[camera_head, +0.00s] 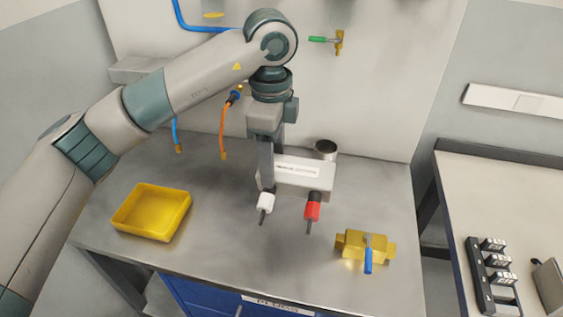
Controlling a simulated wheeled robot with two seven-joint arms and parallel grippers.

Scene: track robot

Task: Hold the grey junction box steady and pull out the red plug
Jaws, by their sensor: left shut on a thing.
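The grey junction box (306,179) stands on the grey workbench, with a label on its upper face. A red plug (313,206) with a dark cable stub sits at the right of its front side. A white plug (266,202) sits at the left of that side. My left gripper (270,172) reaches down at the box's left end and is shut on the box, one finger in front. The far finger is mostly hidden. My right gripper is not in view.
A yellow tray (152,211) stands at the left of the workbench (215,225). A brass valve with a blue handle (367,250) is at the front right. A metal cup (325,149) stands behind the box. Orange and blue hoses hang at the back.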

